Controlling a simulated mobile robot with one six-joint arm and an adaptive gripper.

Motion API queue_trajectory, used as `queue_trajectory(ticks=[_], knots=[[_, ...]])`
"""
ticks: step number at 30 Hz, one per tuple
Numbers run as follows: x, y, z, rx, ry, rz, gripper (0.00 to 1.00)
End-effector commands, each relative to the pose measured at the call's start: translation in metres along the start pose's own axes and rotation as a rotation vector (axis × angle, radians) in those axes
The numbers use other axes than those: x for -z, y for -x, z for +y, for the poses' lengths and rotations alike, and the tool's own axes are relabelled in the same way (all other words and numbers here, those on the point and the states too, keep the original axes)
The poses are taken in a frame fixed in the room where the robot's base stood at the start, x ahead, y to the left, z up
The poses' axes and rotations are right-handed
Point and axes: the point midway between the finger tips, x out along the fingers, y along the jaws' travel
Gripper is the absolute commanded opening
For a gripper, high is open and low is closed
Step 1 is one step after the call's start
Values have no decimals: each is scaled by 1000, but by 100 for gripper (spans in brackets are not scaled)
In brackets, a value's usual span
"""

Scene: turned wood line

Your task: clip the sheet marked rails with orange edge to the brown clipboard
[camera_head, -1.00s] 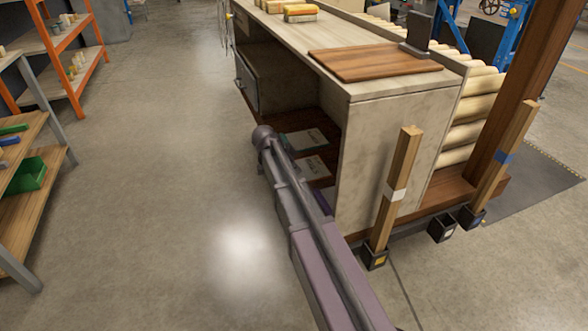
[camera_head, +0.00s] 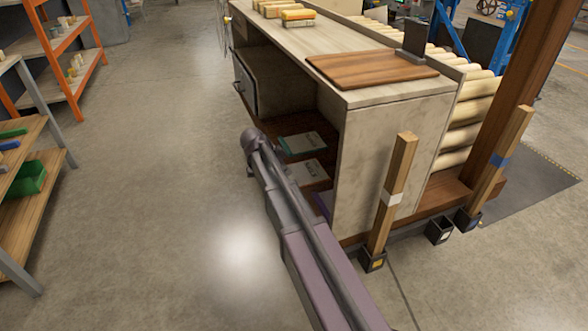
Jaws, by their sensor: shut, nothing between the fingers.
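A brown wooden board (camera_head: 365,68), which looks like the clipboard, lies flat on the bench top with a dark upright piece (camera_head: 413,40) at its right end. In the open bay below lie a sheet with a teal edge (camera_head: 303,142) and a pale sheet (camera_head: 307,171). A purple edge (camera_head: 324,203) shows beside my arm. The print on the sheets is too small to read, and I see no orange edge. My arm reaches up from the bottom right, its far end just left of the bay. My gripper does not show.
The bench (camera_head: 393,150) has an open cabinet door (camera_head: 245,82) and yellow-topped blocks (camera_head: 297,17) on top. Wooden posts (camera_head: 394,190) stand in front of its right end. A shelf with a green bin (camera_head: 27,178) is at left. The floor between is clear.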

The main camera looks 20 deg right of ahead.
Motion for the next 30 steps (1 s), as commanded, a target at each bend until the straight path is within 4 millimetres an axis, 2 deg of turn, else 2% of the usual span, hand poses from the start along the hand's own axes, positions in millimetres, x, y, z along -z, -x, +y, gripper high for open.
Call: queue_trajectory(ticks=[6,15,21,30], knots=[[-32,22,-1,2,3,0,0],[-64,45,0,1,1,0,0],[-72,51,0,1,0,0,0],[-73,52,0,0,0,0,0]])
